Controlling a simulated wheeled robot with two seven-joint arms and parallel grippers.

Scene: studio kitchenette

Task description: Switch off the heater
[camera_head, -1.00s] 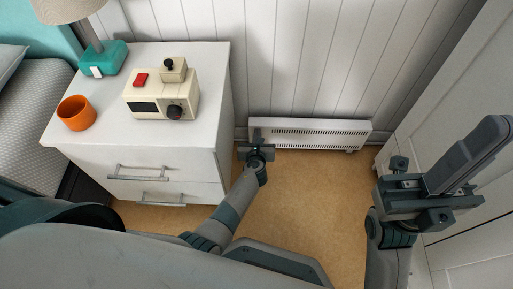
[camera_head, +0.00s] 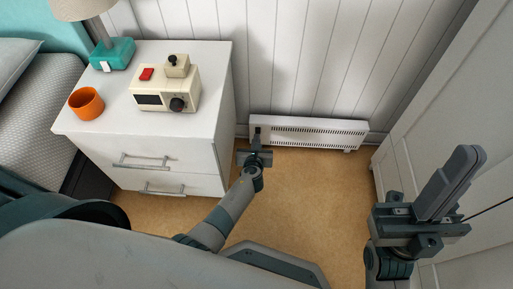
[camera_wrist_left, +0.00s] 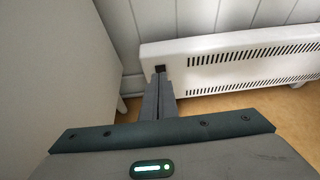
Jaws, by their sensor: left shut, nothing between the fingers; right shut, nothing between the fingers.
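The heater (camera_head: 322,124) is a long, low white panel with slotted vents, at the foot of the panelled wall. In the left wrist view the heater (camera_wrist_left: 232,72) fills the upper right, with a small dark switch (camera_wrist_left: 161,68) near its left end. My left gripper (camera_head: 257,133) is shut and empty, its tips in front of the heater's left end. In the left wrist view the tips (camera_wrist_left: 160,77) are right at the switch's lower edge and partly cover it; I cannot tell whether they touch. The switch's position is unclear. My right gripper (camera_head: 468,152) is shut and empty, away at the right.
A white drawer cabinet (camera_head: 205,62) stands just left of my left arm, carrying an orange cup (camera_head: 87,106), a cream device (camera_head: 172,90) and a teal-based lamp (camera_head: 112,54). A white panelled surface (camera_head: 445,95) rises close on the right. The floor (camera_head: 300,200) between is clear.

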